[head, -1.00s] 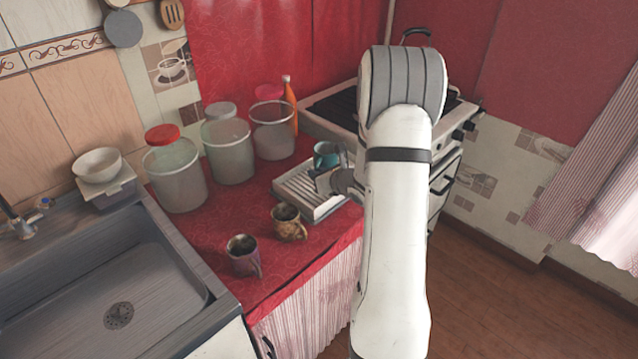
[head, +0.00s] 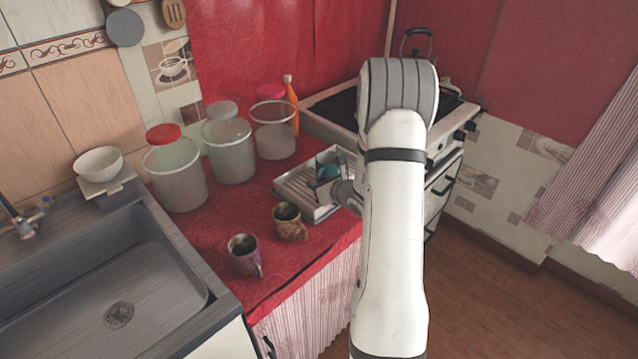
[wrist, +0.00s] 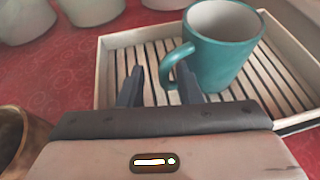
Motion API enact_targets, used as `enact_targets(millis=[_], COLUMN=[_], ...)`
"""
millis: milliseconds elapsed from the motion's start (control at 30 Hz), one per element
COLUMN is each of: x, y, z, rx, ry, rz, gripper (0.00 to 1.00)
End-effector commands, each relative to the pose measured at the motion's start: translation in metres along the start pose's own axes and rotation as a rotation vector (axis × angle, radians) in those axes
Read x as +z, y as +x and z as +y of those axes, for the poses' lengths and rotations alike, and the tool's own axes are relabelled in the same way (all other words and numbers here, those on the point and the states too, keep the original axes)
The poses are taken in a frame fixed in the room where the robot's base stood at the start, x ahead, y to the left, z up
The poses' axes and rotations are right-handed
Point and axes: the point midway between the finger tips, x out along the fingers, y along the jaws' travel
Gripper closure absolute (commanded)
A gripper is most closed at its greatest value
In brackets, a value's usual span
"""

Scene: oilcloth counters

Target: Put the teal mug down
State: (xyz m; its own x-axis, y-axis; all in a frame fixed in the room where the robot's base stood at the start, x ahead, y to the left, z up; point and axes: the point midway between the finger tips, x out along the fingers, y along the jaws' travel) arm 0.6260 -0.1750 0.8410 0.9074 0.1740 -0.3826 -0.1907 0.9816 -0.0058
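The teal mug (wrist: 222,50) stands upright on the slatted tray (wrist: 102,72) in the wrist view, its handle toward my gripper. In the head view the mug (head: 322,172) shows inside the tray (head: 312,215), partly hidden by my gripper (head: 338,186). In the wrist view my gripper (wrist: 159,86) has its two fingers apart, with a clear gap between them. The handle is just beyond and between the fingertips, close to the right finger. I cannot tell whether that finger touches it.
Several clear jars (head: 230,158) and an orange bottle (head: 291,100) stand behind. The stove (head: 340,108) is beyond the tray; the sink (head: 100,285) is at left.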

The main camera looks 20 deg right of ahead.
Motion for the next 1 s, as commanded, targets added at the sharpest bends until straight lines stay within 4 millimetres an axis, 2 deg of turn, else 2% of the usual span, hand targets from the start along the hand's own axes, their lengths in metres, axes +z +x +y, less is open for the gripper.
enact_targets(millis=[267, 367, 700, 833, 1000], x=[0.005, 0.003, 0.002, 0.003, 0.006], y=[-0.002, -0.017, -0.090, -0.109, -0.120], z=[-0.001, -0.001, -0.002, -0.002, 0.005], rx=[-0.001, -0.003, -0.006, -0.004, 0.016], ry=[0.001, 0.000, 0.002, 0.001, -0.020], rz=[0.000, 0.000, -0.001, -0.001, 0.000], gripper=[0.69, 0.69, 0.69, 0.69, 0.69])
